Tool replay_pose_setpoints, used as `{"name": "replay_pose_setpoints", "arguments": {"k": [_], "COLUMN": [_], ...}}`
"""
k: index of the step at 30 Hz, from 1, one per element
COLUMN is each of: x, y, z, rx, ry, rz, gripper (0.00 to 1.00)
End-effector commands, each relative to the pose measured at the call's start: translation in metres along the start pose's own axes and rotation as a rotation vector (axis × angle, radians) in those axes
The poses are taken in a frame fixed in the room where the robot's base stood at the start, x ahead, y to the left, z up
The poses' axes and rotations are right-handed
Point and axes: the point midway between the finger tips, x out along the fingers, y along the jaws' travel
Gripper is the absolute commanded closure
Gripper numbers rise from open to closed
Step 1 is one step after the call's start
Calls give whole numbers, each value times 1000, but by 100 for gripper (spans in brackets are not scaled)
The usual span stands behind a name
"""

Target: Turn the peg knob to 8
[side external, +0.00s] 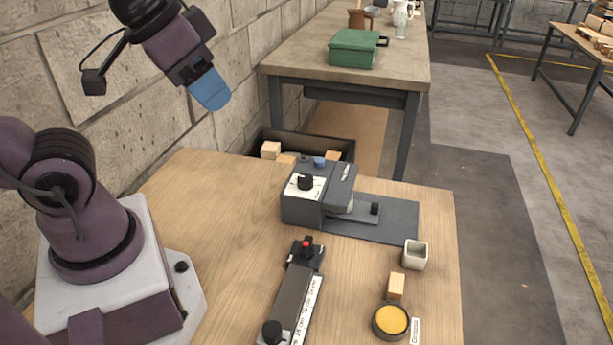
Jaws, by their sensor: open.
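A grey box device (300,210) stands on the wooden table. A black knob (305,181) sits upright on a white dial plate (318,188) on top of it; this looks like the peg knob. The dial's markings and the knob's setting are too small to read. My gripper (211,92), with blue fingers, hangs high to the upper left of the device, well apart from it and tilted down to the right. It is open and nothing shows in it; the fingers overlap from this side.
A dark bar device (290,300) with a red button and a black knob lies in front. A small cup (415,254), a wooden block (396,285) and a yellow-topped round dish (391,320) stand at right. A bin (340,145) of blocks lies behind. A block wall rises at left.

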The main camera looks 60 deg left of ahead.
Motion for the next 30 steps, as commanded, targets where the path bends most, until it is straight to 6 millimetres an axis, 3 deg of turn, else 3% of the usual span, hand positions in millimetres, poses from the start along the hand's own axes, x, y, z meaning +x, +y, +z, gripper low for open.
{"name": "replay_pose_setpoints", "arguments": {"k": [9,12,16,20,26,30], "x": [0,2,18,43,95,139], "y": [0,1,1,-4,-19,-37], "z": [0,0,1,-11,-38,-55], "rx": [0,4,0,-60,-452,-849], "ry": [0,-10,-91,-211,-382,-460], "rz": [0,2,12,30,-26,-155], "gripper": [55,39,39,39,39,39]}}
